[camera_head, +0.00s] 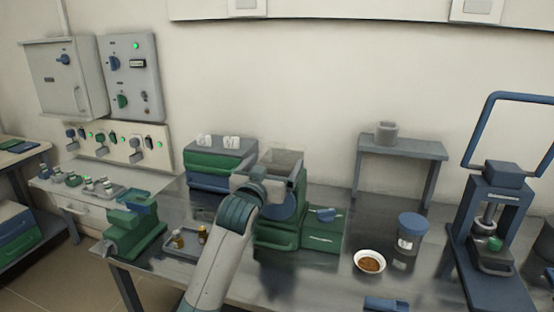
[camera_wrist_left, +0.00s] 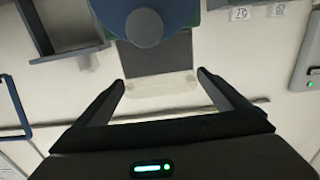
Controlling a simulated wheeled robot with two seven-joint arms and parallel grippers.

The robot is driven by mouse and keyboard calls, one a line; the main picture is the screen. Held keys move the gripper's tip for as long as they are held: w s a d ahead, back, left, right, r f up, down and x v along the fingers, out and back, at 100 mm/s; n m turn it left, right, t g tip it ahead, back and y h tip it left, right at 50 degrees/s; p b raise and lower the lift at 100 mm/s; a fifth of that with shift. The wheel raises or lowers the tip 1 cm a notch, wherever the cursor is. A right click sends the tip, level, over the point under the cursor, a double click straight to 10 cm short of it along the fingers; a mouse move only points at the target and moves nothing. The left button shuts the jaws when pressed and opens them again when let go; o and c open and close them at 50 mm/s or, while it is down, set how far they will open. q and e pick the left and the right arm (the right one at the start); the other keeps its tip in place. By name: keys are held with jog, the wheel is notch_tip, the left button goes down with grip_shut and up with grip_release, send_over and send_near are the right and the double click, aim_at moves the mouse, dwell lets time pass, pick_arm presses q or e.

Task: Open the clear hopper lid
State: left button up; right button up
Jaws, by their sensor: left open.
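The clear hopper lid (camera_head: 285,158) lies over the top of a green machine (camera_head: 278,235) with a grey-blue hopper in the middle of the bench. My left gripper (camera_head: 262,184) is at the front of the hopper, close to the lid, partly hidden by my own wrist. In the left wrist view, the picture is upside down and the pale, see-through lid (camera_wrist_left: 160,85) shows between the two open fingers (camera_wrist_left: 161,80). No contact between fingers and lid can be made out. A blue round part (camera_wrist_left: 144,27) shows beyond. My right gripper is not in view.
Stacked green and blue drawers (camera_head: 218,165) stand left of the machine. A bowl of brown grains (camera_head: 370,262) and a blue-lidded jar (camera_head: 411,229) stand to the right. A small grey stand (camera_head: 402,148) is behind, and a blue press (camera_head: 490,235) is at far right.

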aim_at(280, 155)
pick_arm(q)
jog(key=shift+x, duration=0.9)
jog(key=shift+w+d, duration=0.1)
jog(key=shift+w, duration=0.25)
jog(key=shift+c, duration=0.6)
